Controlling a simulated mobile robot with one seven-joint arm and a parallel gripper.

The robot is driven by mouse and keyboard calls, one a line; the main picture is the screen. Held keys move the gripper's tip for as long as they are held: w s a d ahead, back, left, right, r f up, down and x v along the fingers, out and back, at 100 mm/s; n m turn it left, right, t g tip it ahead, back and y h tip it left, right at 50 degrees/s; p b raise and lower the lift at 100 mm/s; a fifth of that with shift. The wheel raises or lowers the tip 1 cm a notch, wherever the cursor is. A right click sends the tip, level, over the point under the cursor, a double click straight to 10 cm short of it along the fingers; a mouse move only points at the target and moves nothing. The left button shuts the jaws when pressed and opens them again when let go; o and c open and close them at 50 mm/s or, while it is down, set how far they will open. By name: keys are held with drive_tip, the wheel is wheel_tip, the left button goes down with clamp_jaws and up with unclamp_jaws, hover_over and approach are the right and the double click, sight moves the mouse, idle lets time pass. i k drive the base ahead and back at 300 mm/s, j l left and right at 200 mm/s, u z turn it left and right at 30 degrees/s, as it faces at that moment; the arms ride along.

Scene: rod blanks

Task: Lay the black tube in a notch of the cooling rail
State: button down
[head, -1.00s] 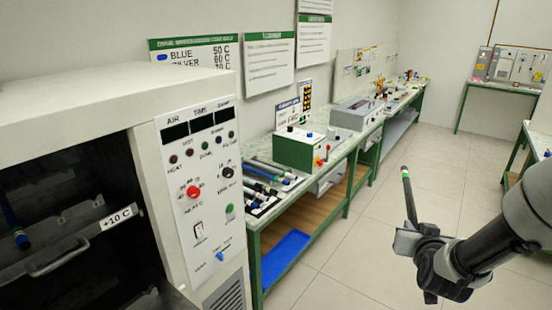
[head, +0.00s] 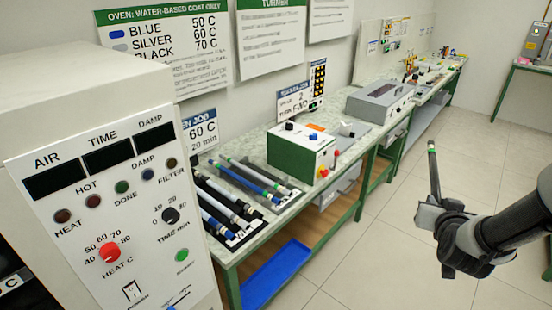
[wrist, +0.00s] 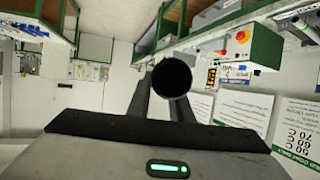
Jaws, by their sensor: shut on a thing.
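My gripper (head: 440,207) is at the right of the head view, held in the air over open floor and well apart from the bench. It is shut on the black tube (head: 433,168), which stands nearly upright with a green band near its top end. In the wrist view the tube (wrist: 173,78) shows end-on as a dark round end between the fingers. I cannot tell whether one of these racks is the cooling rail.
The oven (head: 100,200) with its control panel fills the left. The green-legged bench (head: 330,175) runs along the wall, with a green and white box (head: 300,150), a grey machine (head: 380,103) and a blue tray (head: 277,268) below. The floor at right is clear.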

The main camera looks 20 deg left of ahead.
sight(262, 169)
drive_tip(key=i, duration=1.35)
drive_tip(key=i+u, duration=0.1)
drive_tip(key=u, duration=0.3)
drive_tip(key=i+u, duration=0.1)
drive_tip(key=u, duration=0.3)
drive_tip(key=i+l+u, duration=0.1)
drive_tip(key=u, duration=0.9)
